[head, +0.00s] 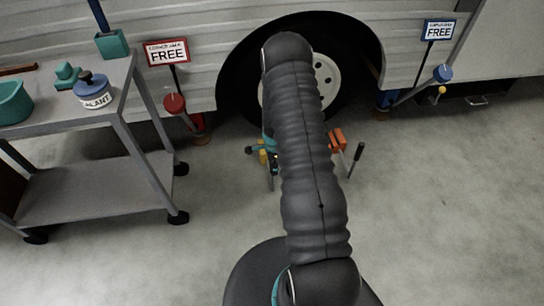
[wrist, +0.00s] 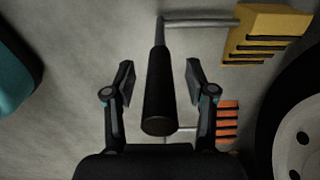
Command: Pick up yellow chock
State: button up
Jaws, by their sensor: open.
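The yellow chock (wrist: 265,35) lies at the upper right of the wrist view, with dark ridges on one side. A metal rod runs from it leftward to the foot of a black handle (wrist: 157,90). The handle points up towards the wrist camera. My gripper (wrist: 160,80) is open, with one finger on each side of the handle and visible gaps to it. In the head view a small yellow part (head: 263,157) shows left of my arm, which hides most of that area.
An orange chock (wrist: 228,121) with its own rod lies near the wheel (wrist: 295,130); it also shows in the head view (head: 337,140). A teal object (wrist: 15,65) is at the wrist view's left. A grey cart (head: 95,190) stands at left. The foreground floor at right is clear.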

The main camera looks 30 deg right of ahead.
jog(key=shift+f, duration=0.15)
grip_shut()
jog(key=shift+w, duration=0.1)
